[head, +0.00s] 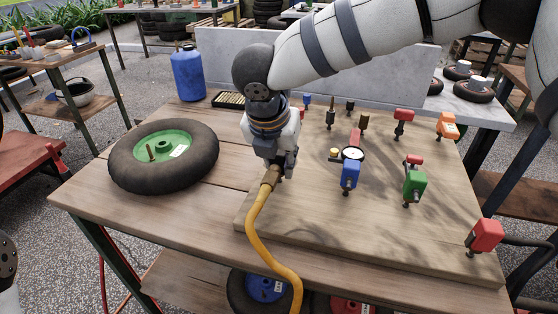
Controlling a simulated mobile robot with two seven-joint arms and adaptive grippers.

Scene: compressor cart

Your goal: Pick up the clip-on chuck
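The brass clip-on chuck (271,176) is on the end of a yellow hose (259,222) at the left part of the raised wooden board. My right gripper (281,169) points down at it from above, with its fingers at the chuck's upper end. The fingers hide that end, so I cannot tell whether they are closed on it or only around it. I also cannot tell whether the chuck touches the board. The hose runs from the chuck toward the front and down over the table edge. My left gripper is out of view.
A wheel with a green hub (165,155) lies left on the table (200,222). A blue bottle (188,74) stands behind it. Several coloured fittings, including blue (349,174), green (414,184) and red (485,236), stand on the board (340,228) to the right. The board's front is mostly clear.

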